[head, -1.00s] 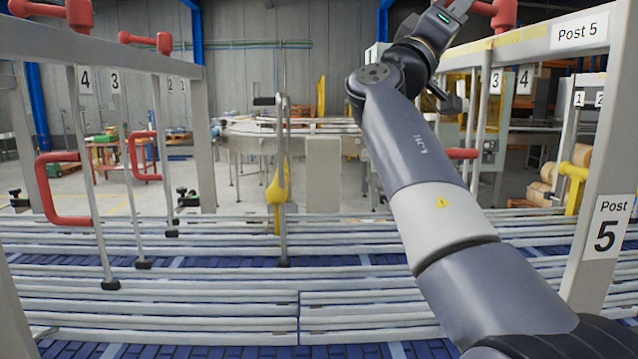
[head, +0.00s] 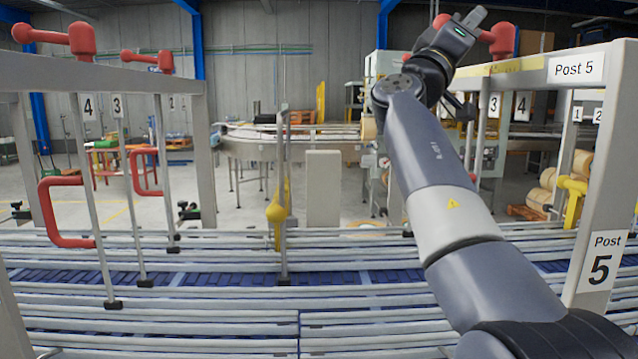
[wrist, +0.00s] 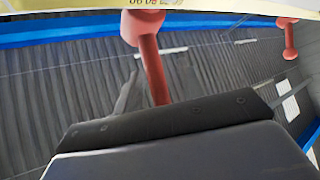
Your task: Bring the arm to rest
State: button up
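My arm reaches up from the lower right of the head view, bent at its far joint, with its end near the top right. My gripper (head: 474,17) is at that end, beside a red handle on the right frame's top rail. It is small and seen from behind, so its fingers cannot be made out. In the wrist view a dark grey block fills the bottom, and a red handle (wrist: 152,60) stands just beyond it. Whether they touch cannot be told. No held object shows.
The right frame with the Post 5 sign (head: 604,262) stands close to my arm. A left frame (head: 100,78) carries red handles (head: 62,212) on rods. A yellow-gripped rod (head: 276,212) stands mid-view. Blue conveyor lanes with pale rails (head: 200,320) cross in front.

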jog(key=shift+s+n+t+y, duration=0.25)
jog(key=shift+n+t+y, duration=0.15)
jog(key=shift+t, duration=0.1)
jog(key=shift+s+t+y, duration=0.35)
jog(key=shift+t+y, duration=0.05)
jog(key=shift+t, duration=0.1)
jog(key=b+v, duration=0.7)
jog(key=v, duration=0.4)
jog(key=w+r+m+g+h+p, duration=0.1)
jog(key=m+g+p, duration=0.1)
jog(key=m+g, duration=0.1)
jog(key=w+a+r+m+g+h+p, duration=0.1)
jog(key=m+g+p, duration=0.2)
jog(key=m+g, duration=0.1)
jog(key=w+r+m+g+h+p, duration=0.1)
jog(key=w+m+g+p, duration=0.1)
jog(key=m+g+p, duration=0.1)
jog(key=shift+a+r+m+g, duration=0.4)
jog(key=shift+m+g, duration=0.3)
jog(key=shift+g, duration=0.2)
